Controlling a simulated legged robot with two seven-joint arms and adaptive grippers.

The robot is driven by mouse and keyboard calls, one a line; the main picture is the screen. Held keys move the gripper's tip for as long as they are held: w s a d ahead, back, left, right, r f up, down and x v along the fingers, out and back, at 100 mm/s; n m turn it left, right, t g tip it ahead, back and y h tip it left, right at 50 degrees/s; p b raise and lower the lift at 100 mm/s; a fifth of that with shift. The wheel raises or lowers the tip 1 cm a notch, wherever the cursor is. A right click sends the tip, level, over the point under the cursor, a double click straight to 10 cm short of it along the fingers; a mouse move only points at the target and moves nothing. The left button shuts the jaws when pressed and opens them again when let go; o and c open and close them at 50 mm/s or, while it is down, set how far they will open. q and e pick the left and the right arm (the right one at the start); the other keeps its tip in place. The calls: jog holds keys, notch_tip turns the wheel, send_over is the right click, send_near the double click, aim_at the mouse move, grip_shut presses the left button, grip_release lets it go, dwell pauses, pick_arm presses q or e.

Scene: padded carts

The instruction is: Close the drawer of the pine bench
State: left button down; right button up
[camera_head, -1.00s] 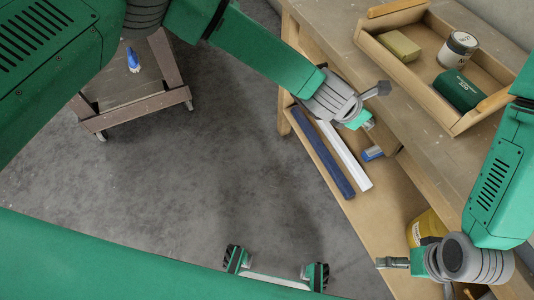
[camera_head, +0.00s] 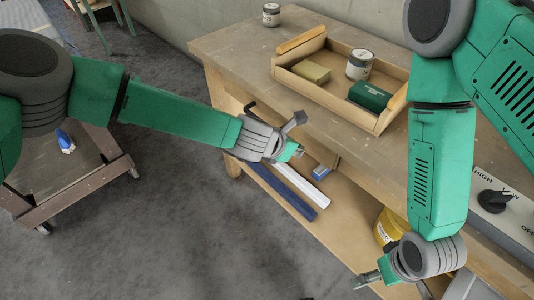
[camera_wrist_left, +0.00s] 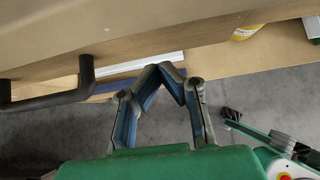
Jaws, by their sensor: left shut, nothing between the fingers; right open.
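The pine bench (camera_head: 225,50) stands on the right of the head view. A dark bar handle (camera_head: 250,107) shows at its front, just behind my left wrist; it is larger in the left wrist view (camera_wrist_left: 62,100), on a wooden front (camera_wrist_left: 60,72). My left arm hides most of the drawer in the head view, so I cannot tell how far it stands out. My left gripper (camera_head: 301,153) is shut and empty in front of the bench; in the left wrist view its fingertips (camera_wrist_left: 164,68) meet, right of the handle and apart from it. My right gripper (camera_head: 390,286) is open, low by the lower shelf.
A wooden tray (camera_head: 330,98) with a sponge (camera_head: 311,72), a can (camera_head: 359,65) and a green item (camera_head: 370,96) sits on top. Blue and white bars (camera_head: 300,185) and a yellow tub (camera_head: 388,228) are on the shelf. A cart (camera_head: 85,177) stands left; floor between is clear.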

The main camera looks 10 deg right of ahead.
pick_arm(q)
jog(key=shift+a+f+p+v, duration=0.4)
jog(key=shift+p+v, duration=0.2)
jog(key=shift+v, duration=4.65)
jog(key=s+a+f+m+g+y, duration=0.3)
jog(key=s+a+f+m+y, duration=0.1)
jog(key=s+a+f+m, duration=1.2)
jog(key=s+a+m+y, duration=0.1)
jog(key=s+a+m, duration=0.3)
jog(key=a, duration=0.6)
jog(key=s+a+r+m+g+y, duration=0.1)
jog(key=s+a+m+y, duration=0.1)
jog(key=s+a+m, duration=0.3)
jog(key=s+a, duration=0.3)
jog(key=a, duration=0.2)
jog(key=shift+a+m+g, duration=0.15)
jog(key=shift+m+g, duration=0.15)
pick_arm(e)
jog(key=shift+s+a+r, duration=0.15)
jog(key=shift+a+r, duration=0.5)
jog(key=shift+r, duration=0.25)
pick_arm(q)
jog(key=shift+d+r, duration=0.2)
jog(key=shift+d, duration=0.1)
pick_arm(e)
jog(key=shift+d+f, duration=0.1)
jog(key=shift+d, duration=0.2)
